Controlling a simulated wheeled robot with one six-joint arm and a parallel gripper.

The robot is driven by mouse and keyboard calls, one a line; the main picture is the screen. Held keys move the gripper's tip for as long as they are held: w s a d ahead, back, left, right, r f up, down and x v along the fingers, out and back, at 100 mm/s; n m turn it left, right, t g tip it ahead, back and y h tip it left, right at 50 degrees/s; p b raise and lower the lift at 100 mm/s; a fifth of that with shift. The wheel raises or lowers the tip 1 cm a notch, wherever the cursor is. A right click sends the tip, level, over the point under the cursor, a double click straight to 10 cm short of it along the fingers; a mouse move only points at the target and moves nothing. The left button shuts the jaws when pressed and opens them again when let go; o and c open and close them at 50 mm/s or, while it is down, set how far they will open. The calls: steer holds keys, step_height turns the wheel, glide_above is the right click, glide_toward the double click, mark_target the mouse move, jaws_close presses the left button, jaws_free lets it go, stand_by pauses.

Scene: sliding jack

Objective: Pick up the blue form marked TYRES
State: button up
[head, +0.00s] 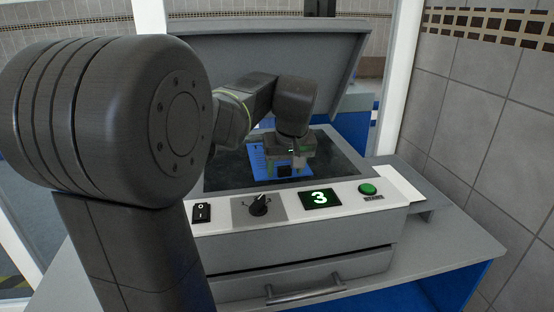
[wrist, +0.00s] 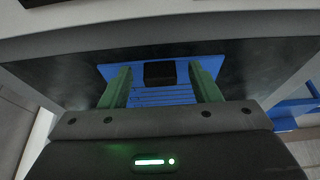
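A blue form (head: 258,163) lies on the dark glass of a copier-like machine. It also shows in the wrist view (wrist: 160,97), with dark lines across it and a black block or patch (wrist: 159,73) near its far edge. I cannot read the word TYRES on it. My gripper (head: 286,168) is over the form, pointing down. In the wrist view its two green fingers (wrist: 160,70) stand apart, one on each side of the black patch, with nothing between them that they touch. I cannot tell whether the fingertips touch the form.
The machine's lid (head: 270,55) is raised behind the glass. Its front panel carries a black switch (head: 202,212), a knob (head: 259,205), a display (head: 320,198) reading 3 and a green START button (head: 368,189). A drawer handle (head: 305,290) is below. A tiled wall (head: 490,110) stands right.

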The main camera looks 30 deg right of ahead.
steer(key=c, duration=1)
steer(key=shift+r, duration=0.15)
